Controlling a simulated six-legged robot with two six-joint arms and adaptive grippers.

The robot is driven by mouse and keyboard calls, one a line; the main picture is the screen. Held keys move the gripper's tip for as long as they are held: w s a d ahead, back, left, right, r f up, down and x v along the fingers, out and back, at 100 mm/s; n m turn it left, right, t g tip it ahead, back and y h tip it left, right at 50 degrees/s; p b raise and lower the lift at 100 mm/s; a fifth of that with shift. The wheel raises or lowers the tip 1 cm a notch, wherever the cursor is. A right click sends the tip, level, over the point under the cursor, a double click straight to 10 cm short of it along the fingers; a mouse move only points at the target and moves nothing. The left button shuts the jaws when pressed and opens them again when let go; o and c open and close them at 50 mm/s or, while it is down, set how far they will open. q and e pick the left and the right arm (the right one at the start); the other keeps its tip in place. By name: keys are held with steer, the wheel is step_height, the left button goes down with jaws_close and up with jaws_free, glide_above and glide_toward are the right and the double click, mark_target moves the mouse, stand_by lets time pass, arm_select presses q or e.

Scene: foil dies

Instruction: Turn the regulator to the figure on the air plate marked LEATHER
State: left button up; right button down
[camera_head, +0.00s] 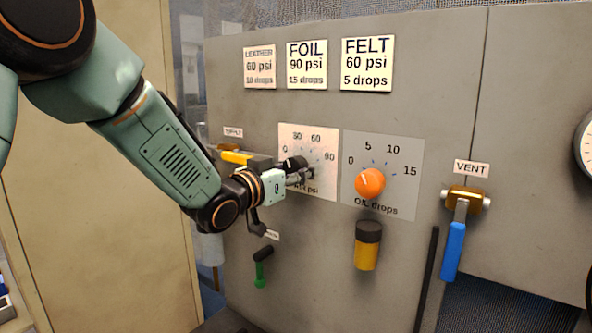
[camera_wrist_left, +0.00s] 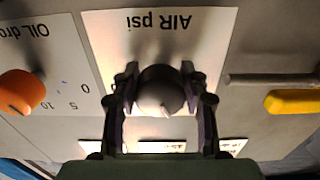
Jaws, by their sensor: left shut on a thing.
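The faded LEATHER plate (camera_head: 259,68) reads 60 psi; its drops line is blurred. The air plate (camera_head: 322,185), lettered AIR psi in the left wrist view (camera_wrist_left: 115,30), carries figures from 0 to 90, with 60 at upper right. The black regulator knob (camera_head: 293,163) stands on it. My left gripper (camera_head: 300,176) is shut on the knob; in the left wrist view its fingers flank the knob (camera_wrist_left: 160,90). That upside-down view shows a pale knob mark pointing down and slightly right, so roughly up on the plate. My right gripper is not in view.
The orange oil knob (camera_head: 370,183) is close on the right, above a yellow cup (camera_head: 367,250). A yellow-handled valve (camera_head: 236,157) is close on the left. A green handle (camera_head: 262,268) hangs below. A blue VENT lever (camera_head: 453,250) is farther right. FOIL (camera_head: 306,65) and FELT plates (camera_head: 366,64) are above.

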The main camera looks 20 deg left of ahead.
arm_select(q)
steer(key=shift+s+r, duration=0.1)
steer(key=c, duration=0.4)
steer(key=shift+a, duration=0.1)
steer(key=m+b, duration=0.3)
steer(key=m, duration=0.1)
steer(key=shift+m+b, duration=0.3)
steer(key=shift+a+r+m+b, duration=0.1)
steer(key=shift+m+b, duration=1.55)
steer(key=shift+m, duration=0.45)
